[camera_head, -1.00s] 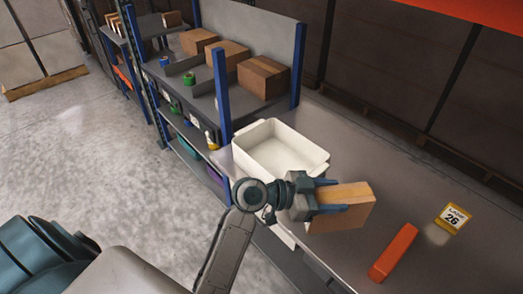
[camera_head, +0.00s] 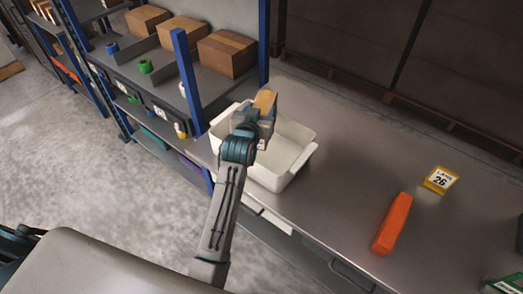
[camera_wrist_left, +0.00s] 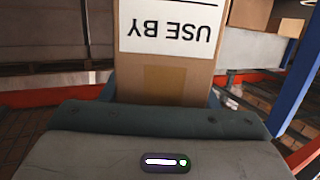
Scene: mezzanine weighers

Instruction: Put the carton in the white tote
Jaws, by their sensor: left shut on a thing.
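The carton (camera_head: 265,99) is light brown and mostly hidden behind my left gripper in the head view. In the left wrist view the carton (camera_wrist_left: 166,75) fills the middle, with a white "USE BY" label upside down. My left gripper (camera_head: 259,112) is shut on the carton and holds it over the white tote. The white tote (camera_head: 292,160) is an open bin on the grey bench, its left part covered by my arm. Whether the carton touches the tote cannot be told. My right gripper is not in view.
An orange block (camera_head: 393,223) and a yellow "LANE 26" sign (camera_head: 440,180) stand on the bench (camera_head: 335,195) to the right. A shelf with blue posts (camera_head: 188,85) and brown boxes (camera_head: 227,54) stands close behind and left of the tote.

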